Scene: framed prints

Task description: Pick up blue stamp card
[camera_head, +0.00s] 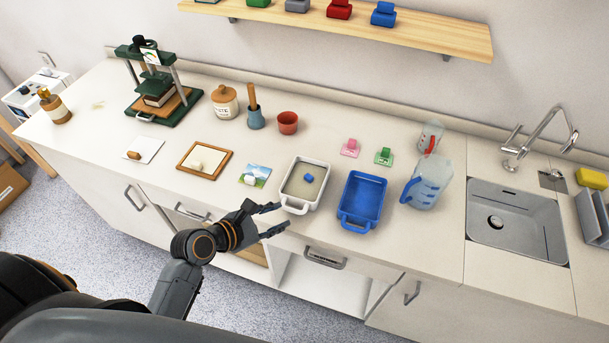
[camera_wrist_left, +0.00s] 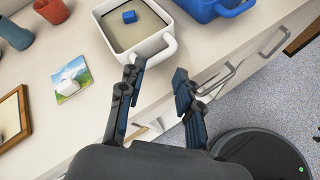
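No flat blue card clearly shows. A small blue block (camera_head: 308,178) lies in the white tray (camera_head: 289,205), on its greyish floor; I cannot tell whether it sits on a card. It also shows in the left wrist view (camera_wrist_left: 129,16). Pink (camera_head: 350,147) and green (camera_head: 384,156) stamp pieces lie on cards at the back of the counter. A blue stamp (camera_head: 383,14) stands on the wall shelf. My left gripper (camera_head: 281,217) is open and empty by the near handle of the white tray; its spread fingers show in the left wrist view (camera_wrist_left: 157,78). My right gripper is not in view.
A blue tray (camera_head: 346,214) stands right of the white one, with a measuring jug (camera_head: 427,186) beyond it. A landscape print (camera_head: 251,180) with a white lump and a wooden frame (camera_head: 184,159) lie to the left. The sink (camera_head: 514,241) is at right.

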